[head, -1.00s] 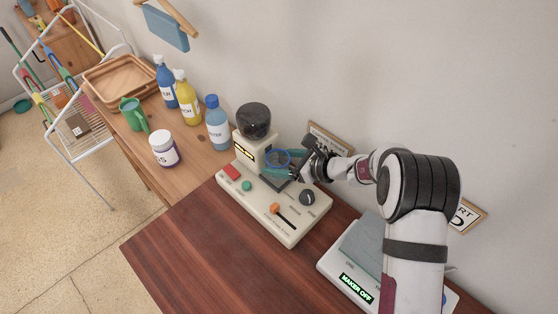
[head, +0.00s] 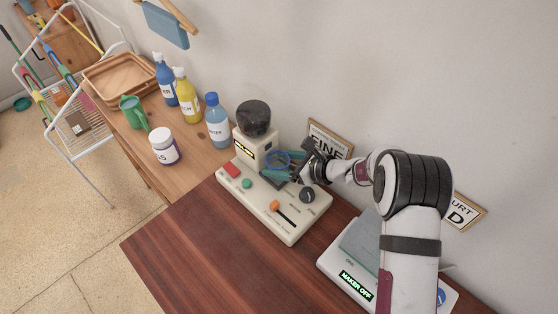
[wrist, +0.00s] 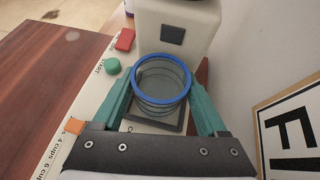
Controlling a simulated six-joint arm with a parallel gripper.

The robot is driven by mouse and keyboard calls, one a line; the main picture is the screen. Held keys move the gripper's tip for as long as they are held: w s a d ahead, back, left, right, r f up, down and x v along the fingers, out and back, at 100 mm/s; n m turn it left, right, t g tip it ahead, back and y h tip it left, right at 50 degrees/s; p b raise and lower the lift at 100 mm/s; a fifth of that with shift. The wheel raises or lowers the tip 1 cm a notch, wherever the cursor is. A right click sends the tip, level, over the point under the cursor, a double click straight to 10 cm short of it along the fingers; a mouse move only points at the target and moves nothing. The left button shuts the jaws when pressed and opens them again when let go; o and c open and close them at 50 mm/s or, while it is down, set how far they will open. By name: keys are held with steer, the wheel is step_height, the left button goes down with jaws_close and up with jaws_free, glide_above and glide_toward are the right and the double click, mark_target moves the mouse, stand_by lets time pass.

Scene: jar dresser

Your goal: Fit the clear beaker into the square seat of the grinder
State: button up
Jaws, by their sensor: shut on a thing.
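The clear beaker (wrist: 160,88) has a blue rim and stands upright between the teal fingers of my gripper (wrist: 160,104) in the wrist view. My gripper is shut on it. In the head view the beaker (head: 277,162) is at the front of the cream grinder (head: 276,212), below its dark hopper (head: 253,118). The dark square seat (wrist: 172,122) shows around and under the beaker's base in the wrist view. I cannot tell whether the base is fully down inside the seat. The gripper (head: 287,170) reaches in from the right in the head view.
The grinder carries a red button (head: 231,170), a green button (head: 247,183), an orange slider (head: 274,205) and a black knob (head: 307,195). A maker with a lit panel (head: 356,285) stands at right. Bottles (head: 217,122) and a jar (head: 164,147) stand left. A sign (head: 328,140) leans behind.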

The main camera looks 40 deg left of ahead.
steer(key=o, duration=1.5)
steer(key=shift+d, duration=0.1)
steer(key=v, duration=0.7)
steer(key=shift+d, duration=0.15)
steer(key=s+d+r+n+h, duration=0.2)
steer(key=s+d+r+n, duration=0.15)
steer(key=d+r, duration=0.55)
steer(key=s+d+r+n+h, duration=0.1)
steer(key=s+d+n+h, duration=0.1)
steer(key=s+d, duration=0.3)
steer(key=s+d+r+n+t+h, duration=0.1)
steer(key=s+d, duration=0.5)
steer(key=d, duration=0.6)
steer(key=s+d+r+n+t+h, duration=0.1)
steer(key=s+d+n+h, duration=0.2)
steer(key=d, duration=0.6)
steer(key=shift+s+d+n+h, duration=0.2)
steer(key=shift+s+n+h, duration=0.15)
steer(key=shift+s+h, duration=1.05)
